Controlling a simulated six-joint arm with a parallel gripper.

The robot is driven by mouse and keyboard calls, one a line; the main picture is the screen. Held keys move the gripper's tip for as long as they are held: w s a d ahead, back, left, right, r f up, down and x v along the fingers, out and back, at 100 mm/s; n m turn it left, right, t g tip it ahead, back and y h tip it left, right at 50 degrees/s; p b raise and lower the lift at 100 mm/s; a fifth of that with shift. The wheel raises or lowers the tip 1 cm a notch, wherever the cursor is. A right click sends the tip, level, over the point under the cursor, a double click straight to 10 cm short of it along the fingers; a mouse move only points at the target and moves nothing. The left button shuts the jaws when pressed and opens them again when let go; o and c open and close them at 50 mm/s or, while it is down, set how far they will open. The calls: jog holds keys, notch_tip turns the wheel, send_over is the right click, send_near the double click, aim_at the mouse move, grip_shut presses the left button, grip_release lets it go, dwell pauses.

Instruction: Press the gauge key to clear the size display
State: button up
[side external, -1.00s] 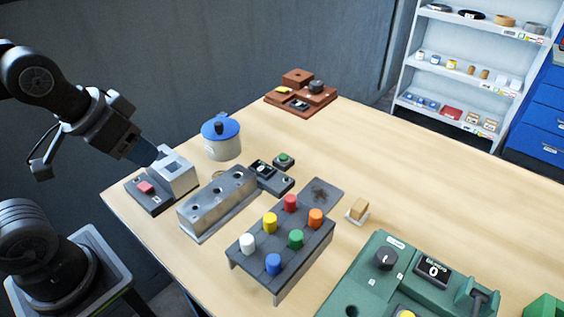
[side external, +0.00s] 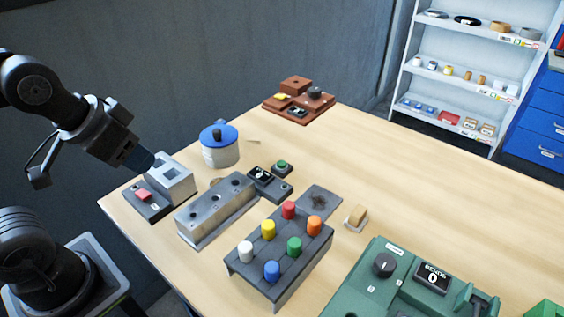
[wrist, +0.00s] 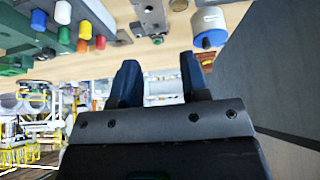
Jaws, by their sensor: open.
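A small dark box with a display (side external: 262,174) sits behind the metal block with holes (side external: 215,207); its reading is too small to make out. A green round key (side external: 281,164) on a small dark base stands right behind that box. I cannot tell for certain which key belongs to the gauge. My gripper (side external: 147,160) hangs at the left, over the far-left end of the table, close to a grey block with a square opening (side external: 171,174). It is left of the green key and well apart from it. In the wrist view my gripper (wrist: 160,75) shows two separated dark-blue fingers with nothing between them.
A red key (side external: 143,195) is on a dark base beside the grey block. A blue-lidded pot (side external: 219,148) stands behind. A dark rack (side external: 280,259) with several coloured pegs and a green machine (side external: 400,285) reading 0 are nearer. The table's right back is clear.

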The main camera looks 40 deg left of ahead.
grip_shut()
dwell(1.4)
